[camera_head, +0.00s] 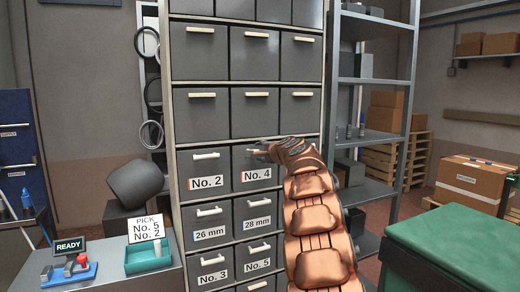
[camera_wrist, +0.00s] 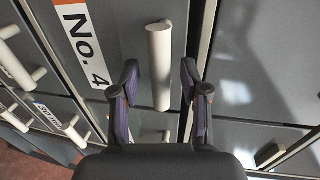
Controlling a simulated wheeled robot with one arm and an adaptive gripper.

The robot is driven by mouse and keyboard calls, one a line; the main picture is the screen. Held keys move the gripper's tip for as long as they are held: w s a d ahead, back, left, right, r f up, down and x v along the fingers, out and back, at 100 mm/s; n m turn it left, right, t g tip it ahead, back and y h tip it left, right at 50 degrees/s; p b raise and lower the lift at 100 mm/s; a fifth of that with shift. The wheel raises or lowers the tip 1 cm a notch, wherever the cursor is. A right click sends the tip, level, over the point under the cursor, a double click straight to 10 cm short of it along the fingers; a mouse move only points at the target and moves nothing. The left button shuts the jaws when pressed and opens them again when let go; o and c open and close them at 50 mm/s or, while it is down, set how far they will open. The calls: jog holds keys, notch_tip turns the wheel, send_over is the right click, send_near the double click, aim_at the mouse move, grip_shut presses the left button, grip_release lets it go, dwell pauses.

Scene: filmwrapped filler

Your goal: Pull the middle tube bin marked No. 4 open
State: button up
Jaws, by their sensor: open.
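The No. 4 bin (camera_head: 256,176) is a dark grey drawer in the middle column of the tall cabinet, with a white label and a pale bar handle. It sits flush with its neighbours. In the wrist view the No. 4 label (camera_wrist: 82,45) and the pale handle (camera_wrist: 160,65) are close. My gripper (camera_wrist: 159,88) is open, with one dark finger on each side of the handle's near part. I see a gap on both sides and no clear contact. In the head view my gripper (camera_head: 262,152) is at the bin's upper edge, and my copper arm covers the area to the right.
The No. 2 bin (camera_head: 205,176) is to the left, the 28 mm bin (camera_head: 256,215) below. A metal shelf (camera_head: 375,85) stands right of the cabinet. A green-topped box (camera_head: 455,240) is at front right.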

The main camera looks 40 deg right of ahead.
jog(key=shift+w+d, duration=0.1)
jog(key=shift+w, duration=0.4)
jog(key=shift+f, duration=0.1)
grip_shut()
dwell(0.4)
